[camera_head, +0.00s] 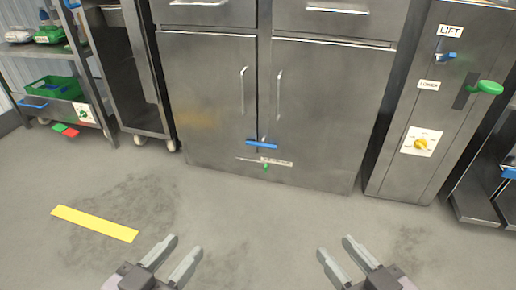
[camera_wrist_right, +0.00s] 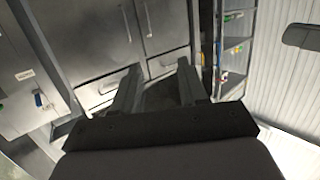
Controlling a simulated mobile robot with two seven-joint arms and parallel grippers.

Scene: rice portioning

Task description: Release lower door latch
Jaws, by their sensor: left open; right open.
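The steel cabinet has a left door (camera_head: 208,98) and a right door (camera_head: 322,112), both shut, each with a vertical bar handle. A blue latch lever (camera_head: 262,145) lies nearly level across the seam low on the doors. My left gripper (camera_head: 180,250) is open and empty, over the floor in front of the cabinet. My right gripper (camera_head: 336,254) is open and empty, to its right and also well short of the doors. The right wrist view shows its two spread fingers (camera_wrist_right: 158,88) with nothing between them.
A steel panel (camera_head: 402,160) at right carries LIFT and LOWER labels, a blue lever (camera_head: 446,56), a green knob (camera_head: 489,87) and a yellow dial (camera_head: 421,145). Shelves with a green crate (camera_head: 54,87) stand at left. The floor between is clear, with a yellow strip (camera_head: 94,223).

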